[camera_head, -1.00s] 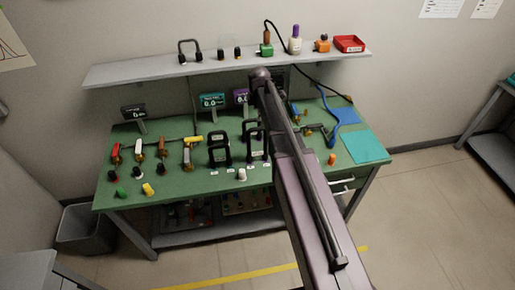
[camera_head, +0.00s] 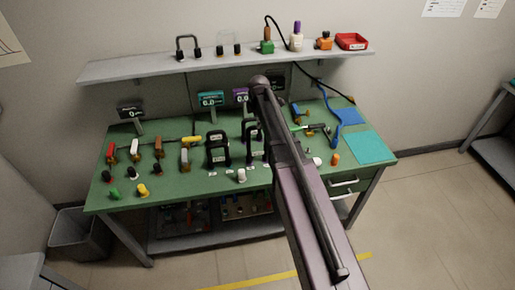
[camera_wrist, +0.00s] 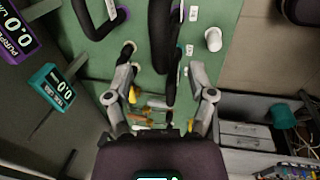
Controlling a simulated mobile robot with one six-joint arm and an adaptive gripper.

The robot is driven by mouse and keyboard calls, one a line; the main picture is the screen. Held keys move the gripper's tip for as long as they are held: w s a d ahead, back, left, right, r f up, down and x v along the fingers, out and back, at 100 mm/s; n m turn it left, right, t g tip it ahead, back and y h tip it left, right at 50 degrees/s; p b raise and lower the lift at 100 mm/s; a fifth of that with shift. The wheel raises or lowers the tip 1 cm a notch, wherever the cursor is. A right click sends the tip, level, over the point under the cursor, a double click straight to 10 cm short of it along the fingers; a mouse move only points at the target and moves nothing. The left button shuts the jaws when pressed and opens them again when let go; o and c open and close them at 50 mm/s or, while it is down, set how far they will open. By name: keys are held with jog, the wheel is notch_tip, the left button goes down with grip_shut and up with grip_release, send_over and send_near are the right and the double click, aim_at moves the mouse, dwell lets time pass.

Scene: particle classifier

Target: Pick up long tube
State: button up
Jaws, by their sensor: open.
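Two dark arched tubes stand on the green bench: a left one (camera_head: 210,156) and a right one (camera_head: 246,131), partly behind my arm. I cannot tell which is the long tube. In the wrist view, one dark curved tube (camera_wrist: 97,28) is at upper left and a longer dark tube (camera_wrist: 158,38) runs down between my fingers. My gripper (camera_wrist: 163,62) is open, with a finger on each side of the longer tube. I see no clear contact. My arm hides the gripper in the head view.
A white-capped bottle (camera_wrist: 213,39) stands right of the tubes. Display stands (camera_head: 211,99) are behind them. A shelf (camera_head: 150,70) with another arched tube (camera_head: 188,39) is above the back.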

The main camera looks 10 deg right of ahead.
jog(key=shift+f, duration=0.1)
dwell(0.3)
jog(key=shift+w+d+f+b, duration=0.1)
jog(key=shift+w+f+b, duration=0.05)
jog(key=shift+f+b, duration=0.7)
jog(key=shift+w+f+b, duration=0.2)
jog(key=shift+f+b, duration=0.6)
jog(key=shift+b, duration=0.05)
jog(key=shift+w+d+f+b, duration=0.1)
jog(key=shift+w+f+b, duration=0.05)
jog(key=shift+f+b, duration=0.7)
grip_shut()
